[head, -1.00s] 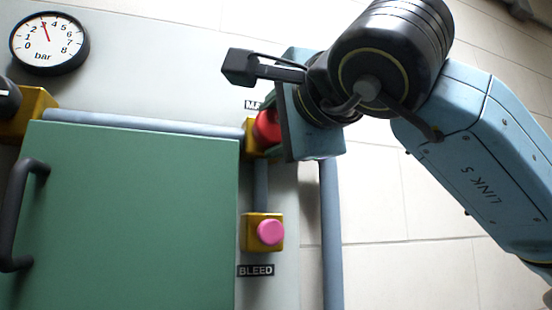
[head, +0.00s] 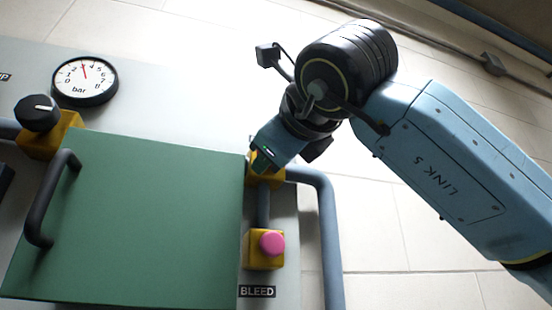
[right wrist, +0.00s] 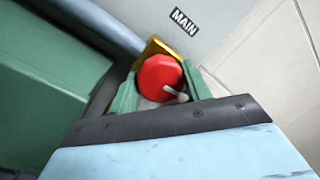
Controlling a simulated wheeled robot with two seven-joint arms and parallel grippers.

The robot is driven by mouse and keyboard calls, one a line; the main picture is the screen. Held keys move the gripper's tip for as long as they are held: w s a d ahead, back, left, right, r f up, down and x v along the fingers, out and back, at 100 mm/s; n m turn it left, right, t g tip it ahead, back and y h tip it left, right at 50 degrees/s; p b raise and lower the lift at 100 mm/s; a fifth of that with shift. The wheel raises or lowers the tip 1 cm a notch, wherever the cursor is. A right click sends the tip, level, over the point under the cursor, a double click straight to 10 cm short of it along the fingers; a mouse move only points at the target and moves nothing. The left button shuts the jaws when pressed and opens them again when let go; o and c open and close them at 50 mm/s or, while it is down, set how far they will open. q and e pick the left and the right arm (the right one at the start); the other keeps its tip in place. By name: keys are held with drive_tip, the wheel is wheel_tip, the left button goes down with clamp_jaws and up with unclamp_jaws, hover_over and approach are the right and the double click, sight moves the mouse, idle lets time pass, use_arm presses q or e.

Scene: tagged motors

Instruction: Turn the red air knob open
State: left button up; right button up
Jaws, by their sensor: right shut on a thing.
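The red air knob (right wrist: 160,78) sits on a yellow block (right wrist: 152,50) by the MAIN label (right wrist: 184,20) in the right wrist view. My right gripper (right wrist: 160,92) has its green fingers on either side of the knob and is shut on it. A small pale lever or pin (right wrist: 175,94) shows at the knob's near side. In the head view my right gripper (head: 265,160) covers the knob, and only part of its yellow block (head: 266,178) shows. My left gripper is in neither view.
A green cover (head: 150,215) with a dark handle (head: 48,200) stands left of the knob. A bar gauge (head: 85,80), black knob (head: 38,112) and blue-grey pipe (head: 326,225) are around.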

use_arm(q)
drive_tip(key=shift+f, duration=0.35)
use_arm(e)
drive_tip(key=shift+d+r+m, duration=0.15)
drive_tip(key=shift+m, duration=0.55)
use_arm(q)
drive_tip(key=shift+b, duration=0.3)
use_arm(e)
drive_tip(key=o, duration=1)
drive_tip(key=shift+c, duration=0.2)
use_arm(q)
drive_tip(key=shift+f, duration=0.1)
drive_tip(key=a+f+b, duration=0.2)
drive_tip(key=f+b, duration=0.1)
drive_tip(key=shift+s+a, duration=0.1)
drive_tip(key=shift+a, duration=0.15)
use_arm(e)
drive_tip(key=v, duration=1.3)
drive_tip(key=shift+s, duration=0.25)
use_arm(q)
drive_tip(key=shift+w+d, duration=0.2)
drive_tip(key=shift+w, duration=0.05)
